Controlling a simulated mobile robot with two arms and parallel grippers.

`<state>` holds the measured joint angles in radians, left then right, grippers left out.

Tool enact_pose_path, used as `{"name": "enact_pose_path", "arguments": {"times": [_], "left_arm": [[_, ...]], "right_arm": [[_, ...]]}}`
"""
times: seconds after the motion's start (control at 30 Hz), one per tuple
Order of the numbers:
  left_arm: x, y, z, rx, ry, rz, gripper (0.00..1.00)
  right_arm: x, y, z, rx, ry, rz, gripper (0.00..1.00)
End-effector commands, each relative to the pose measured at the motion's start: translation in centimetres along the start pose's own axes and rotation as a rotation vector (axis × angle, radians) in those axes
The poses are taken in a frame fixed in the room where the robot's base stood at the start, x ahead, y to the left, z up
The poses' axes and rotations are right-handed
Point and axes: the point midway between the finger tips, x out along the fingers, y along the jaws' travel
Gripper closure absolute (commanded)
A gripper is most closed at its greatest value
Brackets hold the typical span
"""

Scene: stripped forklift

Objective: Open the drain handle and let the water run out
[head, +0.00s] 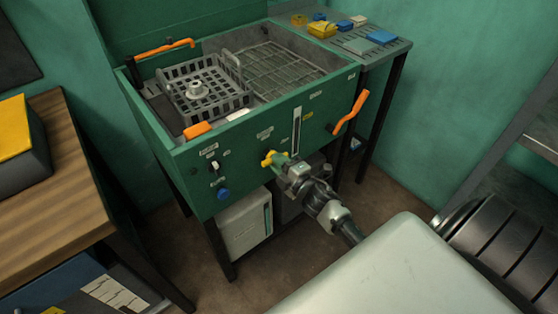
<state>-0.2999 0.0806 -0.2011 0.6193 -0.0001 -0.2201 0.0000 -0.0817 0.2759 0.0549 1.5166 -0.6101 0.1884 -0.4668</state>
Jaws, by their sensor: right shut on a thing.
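A green wash tank (250,137) stands on dark legs, with its front panel facing me. A small yellow handle (267,159) sticks out low on that panel; I take it as the drain handle. My right gripper (281,163) is at the yellow handle and shut on it, hiding part of it. My right arm reaches in from the lower right. No running water shows. My left gripper is not in view.
The tank holds a grey basket (205,92) and a wire rack (272,68). An orange lever (351,112) sticks out at the tank's right front. A white container (244,225) stands below. A wooden bench (62,185) is at left; a side table (345,60) adjoins at right.

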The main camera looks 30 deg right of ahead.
Motion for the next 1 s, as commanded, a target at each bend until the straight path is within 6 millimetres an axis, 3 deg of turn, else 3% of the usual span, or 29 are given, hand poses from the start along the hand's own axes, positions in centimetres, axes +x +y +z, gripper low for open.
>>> {"name": "enact_pose_path", "arguments": {"times": [1.0], "left_arm": [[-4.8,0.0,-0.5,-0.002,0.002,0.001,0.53]], "right_arm": [[-0.1,0.0,-0.1,0.959,-0.002,-0.004,1.00]]}}
